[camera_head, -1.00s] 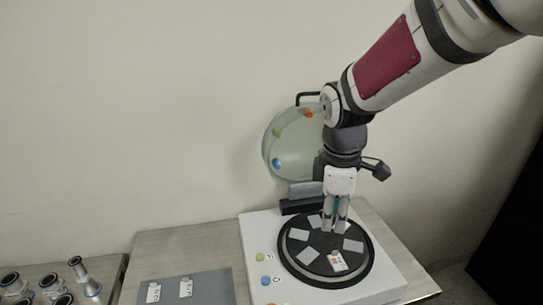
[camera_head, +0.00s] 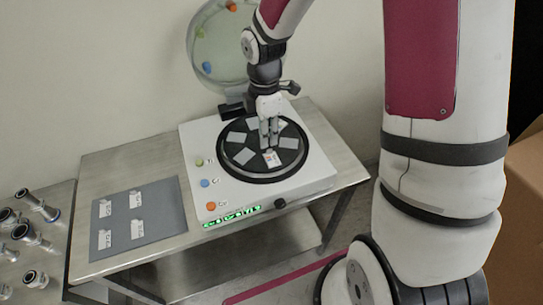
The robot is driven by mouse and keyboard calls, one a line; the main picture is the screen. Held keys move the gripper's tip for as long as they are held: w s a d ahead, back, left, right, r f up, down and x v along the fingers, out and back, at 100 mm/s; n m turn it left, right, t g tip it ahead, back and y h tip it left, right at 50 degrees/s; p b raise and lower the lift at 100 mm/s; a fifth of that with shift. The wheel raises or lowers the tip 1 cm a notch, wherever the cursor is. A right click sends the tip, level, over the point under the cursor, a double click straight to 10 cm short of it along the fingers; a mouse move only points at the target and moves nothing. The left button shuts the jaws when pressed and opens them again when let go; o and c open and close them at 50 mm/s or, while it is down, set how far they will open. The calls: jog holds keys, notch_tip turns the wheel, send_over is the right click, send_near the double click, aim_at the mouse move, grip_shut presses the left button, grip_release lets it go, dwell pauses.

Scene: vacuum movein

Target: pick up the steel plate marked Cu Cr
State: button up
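A black round disc (camera_head: 237,170) on a white machine base carries several small grey plates. One plate near the disc's front edge (camera_head: 272,160) has a pale face with small coloured marks, too small to read, so I cannot tell whether it reads Cu Cr. My gripper (camera_head: 269,144) points down over the disc, its fingertips just behind that marked plate. The fingers look close together. I cannot tell whether they touch a plate or hold anything.
The white base (camera_head: 193,146) has green, blue and orange buttons and a lit green display. A clear domed lid (camera_head: 213,55) stands raised behind it. A grey mat (camera_head: 158,222) with several white labels lies left on the steel table (camera_head: 110,165). Metal fittings (camera_head: 35,240) stand at far left.

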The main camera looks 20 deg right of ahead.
aim_at(268, 150)
jog(key=shift+d+f, duration=0.2)
jog(key=shift+f, duration=2.85)
grip_shut()
